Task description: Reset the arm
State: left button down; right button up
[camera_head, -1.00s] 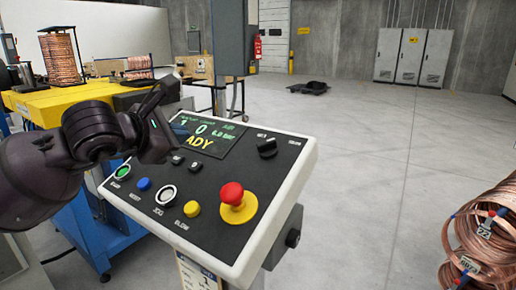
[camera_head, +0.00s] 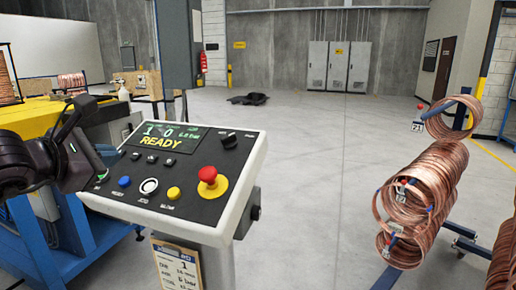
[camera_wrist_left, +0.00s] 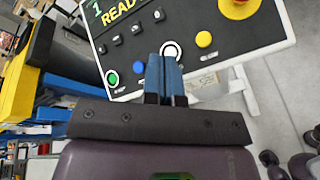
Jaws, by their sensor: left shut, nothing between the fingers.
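My left gripper (camera_head: 84,108) is at the left edge of the head view, beside the left side of the control panel (camera_head: 228,190). Its fingers are together and hold nothing. The panel's display (camera_head: 165,138) reads READY. The red knob (camera_head: 208,175) sits on a yellow disc. My right gripper is out of view.
Copper tube coils (camera_head: 425,190) hang on a rack at the right. A yellow-topped machine with a blue frame (camera_head: 95,225) stands at the left, behind my left arm. Grey cabinets (camera_head: 337,66) stand at the back wall. The floor between panel and coils is clear.

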pick_arm(q)
jog(key=s+d+r+n+g+h, duration=0.2)
jog(key=s+d+n+g+h, duration=0.15)
jog(key=d+h, duration=0.7)
jog(key=w+a+f+n+t+y, duration=0.4)
jog(key=a+f+n+t, duration=0.55)
jog(key=n, duration=1.15)
jog(key=s+a+f+n+g+y, duration=0.1)
jog(key=s+a+f+n+y, duration=0.15)
jog(key=f+n+y, duration=0.75)
jog(key=s+a+f+n+g+h, duration=0.1)
jog(key=s+f+n+g, duration=0.35)
jog(key=f, duration=1.05)
jog(key=s+d+f+n+g+y, duration=0.2)
jog(key=s+f+n, duration=0.5)
jog(key=s+f, duration=1.1)
jog(key=shift+d+f+n+g, duration=0.15)
jog(key=shift+d+n+g, duration=0.25)
jog(key=shift+g, duration=0.15)
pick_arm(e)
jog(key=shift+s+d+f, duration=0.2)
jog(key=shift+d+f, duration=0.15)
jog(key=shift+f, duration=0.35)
